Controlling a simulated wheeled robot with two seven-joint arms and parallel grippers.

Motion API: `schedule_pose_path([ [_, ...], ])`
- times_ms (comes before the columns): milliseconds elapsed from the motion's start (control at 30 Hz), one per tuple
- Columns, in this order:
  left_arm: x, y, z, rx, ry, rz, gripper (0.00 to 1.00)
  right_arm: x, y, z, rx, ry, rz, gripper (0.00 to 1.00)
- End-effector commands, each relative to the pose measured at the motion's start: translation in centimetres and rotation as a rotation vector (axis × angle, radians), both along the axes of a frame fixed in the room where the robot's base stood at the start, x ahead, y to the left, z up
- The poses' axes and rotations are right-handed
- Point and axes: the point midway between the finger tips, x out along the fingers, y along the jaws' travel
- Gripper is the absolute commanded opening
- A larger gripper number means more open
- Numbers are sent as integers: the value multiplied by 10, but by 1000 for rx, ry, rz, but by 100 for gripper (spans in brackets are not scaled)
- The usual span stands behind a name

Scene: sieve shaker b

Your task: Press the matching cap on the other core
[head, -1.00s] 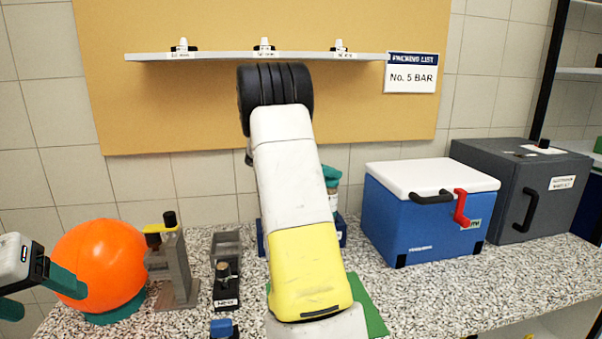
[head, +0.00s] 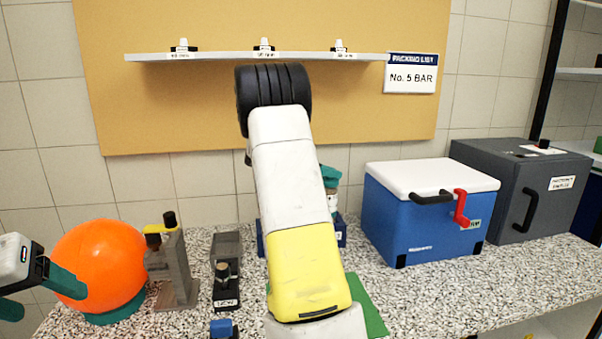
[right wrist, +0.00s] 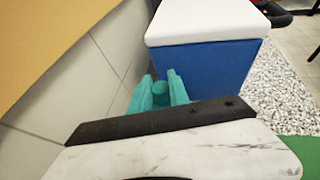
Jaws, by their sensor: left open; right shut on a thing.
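My right gripper (right wrist: 160,88) shows teal fingers in the right wrist view, shut on a small rounded part that I cannot clearly make out. In the head view my right arm hides most of that gripper; only a bit of teal (head: 331,174) shows beside it. My left gripper (head: 40,292) is open and empty at the left edge, in front of the orange ball. Three small black-and-white pieces (head: 263,45) stand on the wall shelf. I cannot tell which items are the cores.
An orange ball (head: 98,265) sits on a teal base beside a grey fixture (head: 172,272). A blue box with white lid (head: 425,225) and a dark grey cabinet (head: 520,195) stand right. A sign (head: 411,73) reads "No. 5 BAR". Speckled counter (head: 400,295) is free front right.

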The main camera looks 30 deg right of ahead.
Motion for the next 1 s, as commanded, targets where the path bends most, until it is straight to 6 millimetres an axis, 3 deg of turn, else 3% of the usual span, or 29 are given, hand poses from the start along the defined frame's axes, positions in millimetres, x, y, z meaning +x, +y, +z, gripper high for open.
schedule_pose_path([
  [733,0,0,0,0,0,0,70,0,0,-16,0,1,0,0],
  [767,0,0,0,0,0,0,70,0,0,-16,0,0,0,26],
  [800,0,0,0,0,0,0,70,0,0,-16,0,0,0,34],
  [867,0,0,0,0,0,0,70,0,0,-16,0,1,0,45],
  [1000,0,0,0,0,0,0,70,0,0,-16,1,1,0,47],
])
